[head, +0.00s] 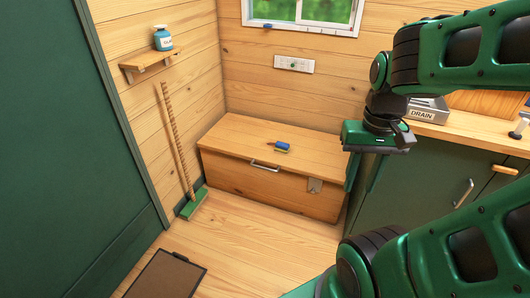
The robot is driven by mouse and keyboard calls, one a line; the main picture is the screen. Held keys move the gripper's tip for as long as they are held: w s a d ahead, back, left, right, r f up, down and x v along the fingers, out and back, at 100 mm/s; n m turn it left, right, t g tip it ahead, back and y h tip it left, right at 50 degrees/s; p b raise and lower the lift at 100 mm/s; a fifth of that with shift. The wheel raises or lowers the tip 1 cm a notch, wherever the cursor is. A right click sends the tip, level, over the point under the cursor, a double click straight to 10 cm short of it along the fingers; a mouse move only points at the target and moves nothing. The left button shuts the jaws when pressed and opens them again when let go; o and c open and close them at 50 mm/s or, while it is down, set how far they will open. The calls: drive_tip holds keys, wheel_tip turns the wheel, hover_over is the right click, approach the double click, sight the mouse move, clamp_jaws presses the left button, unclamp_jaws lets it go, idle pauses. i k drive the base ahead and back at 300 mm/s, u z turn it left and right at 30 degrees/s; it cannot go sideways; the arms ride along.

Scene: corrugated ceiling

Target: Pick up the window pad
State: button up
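A small blue item (267,27) sits at the window's lower edge, too small to make out. My gripper (362,185) points down to the right of the chest, in front of the green cabinet. It is apart from the pad and holds nothing that I can see. Its fingers blend with the cabinet, so their opening is unclear.
A broom (178,145) leans on the left wall near the chest. A blue-white jar (163,39) stands on a wall shelf (150,63). A counter with a DRAIN box (427,111) is at right. A dark mat (167,277) lies on the floor. Floor before the chest is clear.

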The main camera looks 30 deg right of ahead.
sight(280, 147)
drive_tip(key=z, duration=0.05)
drive_tip(key=i, duration=1.6)
drive_tip(key=z, duration=1)
drive_tip(key=i, duration=0.6)
drive_tip(key=u, duration=0.05)
